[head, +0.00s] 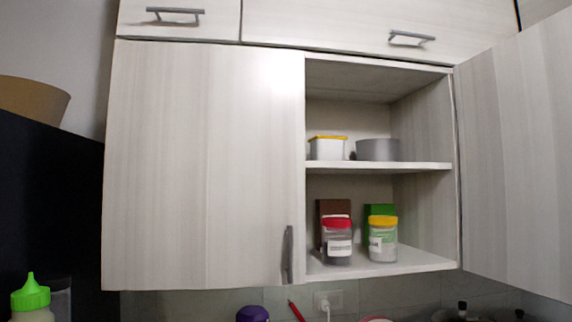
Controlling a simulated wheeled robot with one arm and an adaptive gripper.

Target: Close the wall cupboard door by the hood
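A pale wood-grain wall cupboard fills the middle of the head view. Its right door (515,150) stands open, swung out to the right, and runs past the right edge of the picture. The left door (205,165) is shut, with a grey vertical handle (289,255) at its lower right. The open bay shows a shelf (400,167) and the cupboard floor (405,267). No handle shows on the visible part of the open door. I cannot make out a hood. My gripper is not in view.
Inside are a yellow-lidded tub (327,149), a grey pot (378,150), a red-lidded jar (337,243) and a yellow-lidded jar (383,243). Above are shut fronts with handles (411,38). A green-capped bottle (31,298) stands lower left, beside a dark tall unit (50,200).

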